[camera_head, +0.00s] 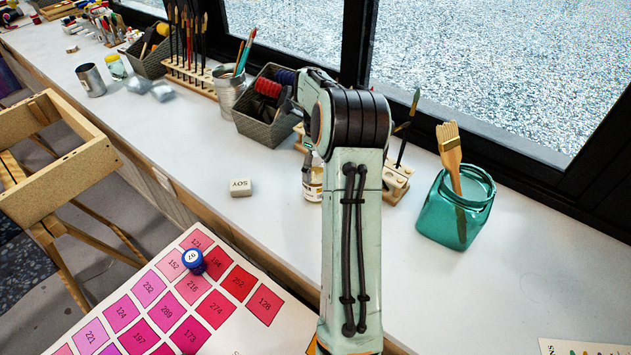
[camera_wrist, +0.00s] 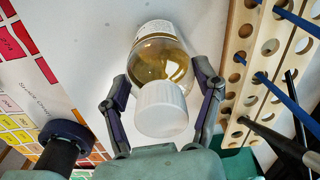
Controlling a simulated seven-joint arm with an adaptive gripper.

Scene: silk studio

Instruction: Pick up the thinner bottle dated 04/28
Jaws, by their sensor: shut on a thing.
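A clear bottle (camera_wrist: 160,62) with amber liquid and a white cap (camera_wrist: 161,108) fills the middle of the wrist view. Its label shows only as a strip at the top, and I cannot read a date on it. My gripper (camera_wrist: 162,76) is shut on the bottle, with one dark finger on each side of its body just beyond the cap. In the head view, part of the bottle (camera_head: 312,186) shows at the left edge of my arm, low over the white counter. My arm hides the rest of it and my fingers there.
A wooden brush rack (camera_wrist: 240,75) stands close to the bottle's right. A teal jar (camera_head: 448,222) with a brush is farther right. A SOY block (camera_head: 241,188) lies on the counter to the left. A colour chart (camera_head: 187,240) with a blue-topped piece (camera_head: 193,260) is in front.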

